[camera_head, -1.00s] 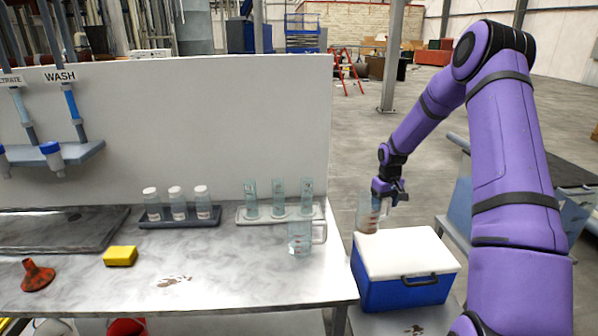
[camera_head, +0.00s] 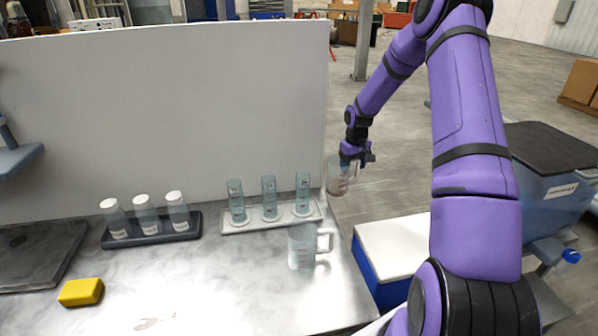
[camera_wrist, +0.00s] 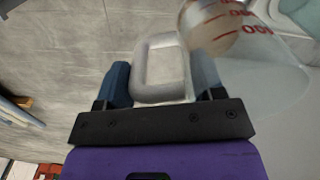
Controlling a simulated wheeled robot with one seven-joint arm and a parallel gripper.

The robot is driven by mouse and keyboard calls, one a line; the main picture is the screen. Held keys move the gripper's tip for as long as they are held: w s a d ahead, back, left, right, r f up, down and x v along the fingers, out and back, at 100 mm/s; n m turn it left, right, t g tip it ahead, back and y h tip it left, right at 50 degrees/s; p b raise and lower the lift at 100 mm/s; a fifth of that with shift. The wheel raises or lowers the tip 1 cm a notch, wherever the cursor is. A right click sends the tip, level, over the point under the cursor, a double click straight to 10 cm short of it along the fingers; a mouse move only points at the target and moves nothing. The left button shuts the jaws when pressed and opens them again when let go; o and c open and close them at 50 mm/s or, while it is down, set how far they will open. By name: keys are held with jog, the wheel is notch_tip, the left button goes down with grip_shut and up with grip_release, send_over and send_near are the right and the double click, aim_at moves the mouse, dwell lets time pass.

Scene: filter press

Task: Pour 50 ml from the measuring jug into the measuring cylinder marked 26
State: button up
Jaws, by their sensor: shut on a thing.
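My gripper (camera_head: 357,156) is shut on the handle of a clear measuring jug (camera_head: 338,178), held in the air beyond the bench's back right corner. In the wrist view the handle sits between the fingers (camera_wrist: 162,78), and the jug (camera_wrist: 268,85) shows red graduation marks and something brownish inside. Three clear measuring cylinders, left (camera_head: 237,201), middle (camera_head: 269,199) and right (camera_head: 302,194), stand upright in a pale rack (camera_head: 232,226), left of the held jug. Their markings are too small to read. A second clear jug (camera_head: 301,250) stands on the bench in front of the rack.
Three white-capped bottles (camera_head: 146,215) stand in a dark rack, left of the cylinders. A yellow sponge (camera_head: 81,292) lies at front left. A white panel (camera_head: 170,110) backs the bench (camera_head: 215,285). A blue cooler with a white lid (camera_head: 392,246) stands right of the bench.

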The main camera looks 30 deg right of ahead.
jog(key=a+r+h, duration=1.1)
jog(key=r+h, duration=0.1)
jog(key=h, duration=0.2)
jog(key=shift+p, duration=0.35)
dwell(0.9)
jog(key=shift+a+r, duration=0.15)
jog(key=shift+a, duration=0.05)
jog(key=shift+w+a+r+h, duration=0.1)
jog(key=shift+a+r+h, duration=0.1)
jog(key=shift+a+h, duration=0.35)
jog(key=shift+a+r+h, duration=0.2)
jog(key=shift+a+h, duration=0.25)
jog(key=shift+a, duration=0.15)
jog(key=shift+a+r+h+p, duration=0.25)
jog(key=shift+a+h+p, duration=0.3)
jog(key=shift+p, duration=0.25)
dwell(1.5)
jog(key=d+y, duration=0.1)
jog(key=d+f+y, duration=0.1)
jog(key=d+y, duration=0.1)
jog(key=d+f+y, duration=0.1)
jog(key=shift+d+f, duration=0.1)
jog(key=shift+d, duration=0.2)
